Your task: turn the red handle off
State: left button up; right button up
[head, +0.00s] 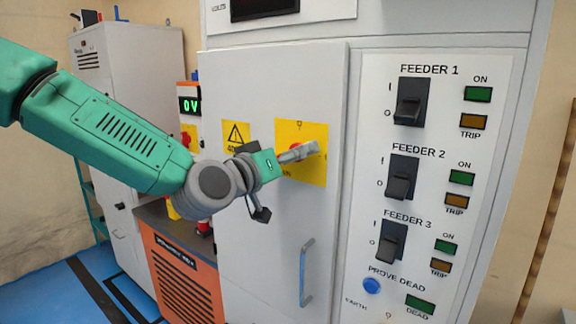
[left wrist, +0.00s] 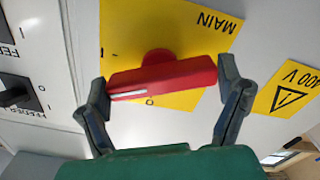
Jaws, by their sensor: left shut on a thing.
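The red handle (left wrist: 162,77) sits on a yellow plate (left wrist: 130,25) marked MAIN, which also shows on the cabinet door in the head view (head: 315,175). In the left wrist view, which shows the lettering upside down, the handle lies nearly level, with a white mark at its left end. An O label is on the plate below it. My left gripper (left wrist: 165,95) is shut on the handle, one finger at each end. In the head view this gripper (head: 298,152) covers most of the handle. My right gripper is not in view.
A feeder panel (head: 435,200) with three black switches stands right of the door. The door handle (head: 305,272) is below the plate. A yellow 400 V warning sign (left wrist: 290,94) is beside the plate. An orange machine (head: 180,275) stands at the left.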

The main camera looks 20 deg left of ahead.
pick_arm(q)
jog(key=n+b, duration=0.1)
jog(key=n, duration=0.2)
jog(key=n+b, duration=0.2)
jog(key=n, duration=0.1)
jog(key=shift+f+n, duration=0.2)
jog(key=shift+n, duration=0.1)
jog(key=n+b, duration=0.3)
jog(key=n, duration=0.3)
jog(key=shift+b, duration=0.3)
jog(key=o, duration=1.5)
jog(key=shift+w+a, duration=0.1)
jog(key=shift+w, duration=0.1)
jog(key=shift+s+a+r, duration=0.1)
jog(key=shift+s, duration=0.1)
jog(key=v, duration=1.1)
jog(key=shift+s+a, duration=0.15)
jog(key=shift+s, duration=0.05)
